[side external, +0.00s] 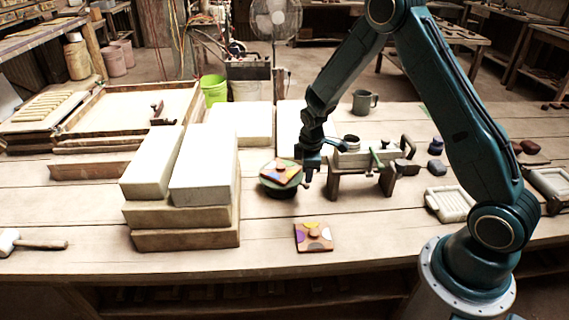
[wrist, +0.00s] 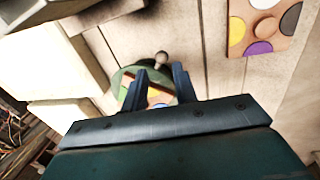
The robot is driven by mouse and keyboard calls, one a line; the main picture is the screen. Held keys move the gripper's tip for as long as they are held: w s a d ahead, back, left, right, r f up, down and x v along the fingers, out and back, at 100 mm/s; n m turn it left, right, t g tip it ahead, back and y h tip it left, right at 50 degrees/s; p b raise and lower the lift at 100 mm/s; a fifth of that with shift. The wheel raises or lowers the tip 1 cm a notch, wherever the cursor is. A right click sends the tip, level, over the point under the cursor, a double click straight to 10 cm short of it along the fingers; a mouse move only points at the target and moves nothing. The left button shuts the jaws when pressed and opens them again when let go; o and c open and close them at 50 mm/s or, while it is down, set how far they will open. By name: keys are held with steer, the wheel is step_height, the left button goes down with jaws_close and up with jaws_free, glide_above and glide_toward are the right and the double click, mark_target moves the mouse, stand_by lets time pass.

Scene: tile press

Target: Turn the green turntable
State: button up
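The green turntable (side external: 270,184) is a low round disc on a dark base, just right of the white blocks. A square tile with coloured patches (side external: 281,172) lies on top of it. In the wrist view the turntable (wrist: 124,76) is partly hidden behind my fingers, and a small pale knob (wrist: 161,58) stands out at its edge. My gripper (side external: 309,172) is low, beside the turntable's right edge. In the wrist view my gripper (wrist: 161,75) has its two fingers apart, with part of the tile showing between them. The knob appears just beyond the fingertips; I cannot tell whether they touch it.
A second patterned tile (side external: 314,238) lies on the bench in front. Stacked white and tan blocks (side external: 185,215) rise close on the left. A press on a small stand (side external: 365,160) is close on the right. The bench front is mostly clear.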

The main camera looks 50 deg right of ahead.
step_height(320, 180, up, 9)
steer(key=s+a, duration=0.1)
steer(key=shift+a, duration=0.2)
steer(key=shift+f, duration=0.1)
steer(key=shift+a+f, duration=0.1)
jaws_close()
steer(key=w+a+f+n+g+h, duration=0.1)
steer(key=w+a+f+n, duration=0.1)
steer(key=a+f+n, duration=0.3)
steer(key=shift+w+a+n+g, duration=0.35)
steer(key=shift+a+n, duration=0.75)
steer(key=shift+n, duration=0.8)
